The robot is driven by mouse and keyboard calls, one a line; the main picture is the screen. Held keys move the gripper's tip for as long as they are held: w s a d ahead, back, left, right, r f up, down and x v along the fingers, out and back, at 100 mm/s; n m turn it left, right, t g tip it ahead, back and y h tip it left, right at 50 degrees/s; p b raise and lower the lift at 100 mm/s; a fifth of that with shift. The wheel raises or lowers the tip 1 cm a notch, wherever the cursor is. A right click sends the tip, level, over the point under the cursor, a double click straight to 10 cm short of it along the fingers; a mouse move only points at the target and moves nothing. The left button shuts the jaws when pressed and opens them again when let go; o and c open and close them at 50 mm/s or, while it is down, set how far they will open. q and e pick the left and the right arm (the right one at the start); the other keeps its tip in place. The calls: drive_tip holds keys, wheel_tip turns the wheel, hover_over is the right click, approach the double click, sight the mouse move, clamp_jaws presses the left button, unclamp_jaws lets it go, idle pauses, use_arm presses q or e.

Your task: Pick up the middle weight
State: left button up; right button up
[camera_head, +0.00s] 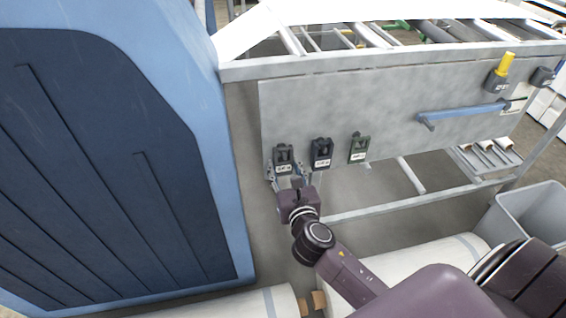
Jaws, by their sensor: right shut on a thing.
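Three small dark blocks with white labels are on the grey metal panel: a left block (284,154), a middle block (321,150) and a right, greenish block (358,146). I take these for the weights, but cannot tell weights from holders. My right gripper (287,176) is at the lower edge of the left block, with its fingers on either side. It looks shut on that block's lower part, though the contact is small and partly hidden. It is below and left of the middle block, which looks clear of the fingers. My left gripper is not in view.
A large blue machine housing (110,150) fills the left side. A blue handle bar (462,112) and a yellow-topped holder (502,72) are on the panel's right. A grey bin (530,212) stands at right. White rolls (435,255) lie below my right arm.

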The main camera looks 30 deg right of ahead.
drive_tip(key=shift+r, duration=0.1)
clamp_jaws()
drive_tip(key=shift+r, duration=0.1)
drive_tip(key=shift+r, duration=0.6)
drive_tip(key=f+b+v, duration=0.2)
drive_tip(key=b+v, duration=0.1)
drive_tip(key=v, duration=1.4)
drive_tip(key=shift+s+f, duration=0.3)
drive_tip(key=shift+s, duration=0.3)
drive_tip(key=o, duration=0.7)
unclamp_jaws()
clamp_jaws()
